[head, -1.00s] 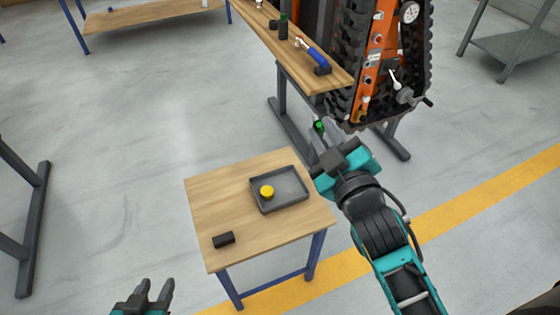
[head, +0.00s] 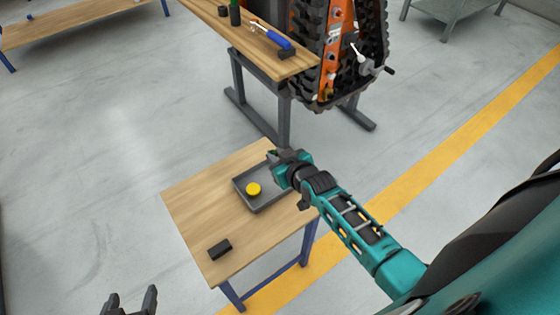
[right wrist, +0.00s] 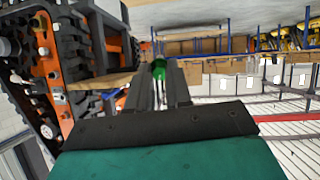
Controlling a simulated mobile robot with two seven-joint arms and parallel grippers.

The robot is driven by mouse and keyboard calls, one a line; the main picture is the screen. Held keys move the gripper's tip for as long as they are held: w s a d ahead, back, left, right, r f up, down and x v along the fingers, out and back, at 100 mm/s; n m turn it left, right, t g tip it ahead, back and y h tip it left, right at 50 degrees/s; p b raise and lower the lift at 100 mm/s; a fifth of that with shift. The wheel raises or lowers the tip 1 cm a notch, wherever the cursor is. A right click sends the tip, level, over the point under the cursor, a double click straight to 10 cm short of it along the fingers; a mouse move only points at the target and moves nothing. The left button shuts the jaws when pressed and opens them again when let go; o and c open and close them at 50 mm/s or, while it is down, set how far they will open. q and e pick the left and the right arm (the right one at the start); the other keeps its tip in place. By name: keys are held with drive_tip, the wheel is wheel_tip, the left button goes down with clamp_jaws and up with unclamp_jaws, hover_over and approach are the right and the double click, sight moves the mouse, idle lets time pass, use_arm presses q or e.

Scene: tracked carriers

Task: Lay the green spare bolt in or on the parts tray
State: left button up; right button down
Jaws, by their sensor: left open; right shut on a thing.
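The green spare bolt (right wrist: 159,70) shows in the right wrist view between the fingers of my right gripper (right wrist: 160,88), which is shut on it. In the head view my right gripper (head: 273,157) appears at the far right corner of the parts tray; its height above it is hard to tell. The bolt cannot be made out there. The grey parts tray (head: 268,197) lies on the small wooden table, partly covered by the gripper. A yellow round piece (head: 253,189) is in it. My left gripper (head: 130,302) is open and empty at the bottom left.
A black block (head: 219,250) lies near the front of the small table (head: 203,205), whose left part is clear. Behind stands a wooden workbench (head: 225,27) with a blue-handled tool (head: 272,36) and several small items. A tracked carrier (head: 335,50) stands beside it.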

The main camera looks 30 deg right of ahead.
drive_tip(key=shift+w+d+f+m+g, duration=0.15)
drive_tip(key=shift+d+f+m, duration=0.1)
drive_tip(key=shift+f, duration=0.35)
drive_tip(key=shift+w+d+f+m+g, duration=0.15)
drive_tip(key=shift+d+f+m, duration=0.1)
drive_tip(key=shift+f, duration=0.35)
drive_tip(key=shift+s, duration=0.1)
wheel_tip(320, 180, down, 5)
drive_tip(key=b, duration=0.3)
drive_tip(key=shift+r+b, duration=0.1)
drive_tip(key=shift+b, duration=0.2)
wheel_tip(320, 180, down, 3)
drive_tip(key=b, duration=0.2)
drive_tip(key=shift+b, duration=0.35)
drive_tip(key=shift+f+b, duration=0.35)
drive_tip(key=shift+f, duration=0.2)
drive_tip(key=c, duration=1)
unclamp_jaws()
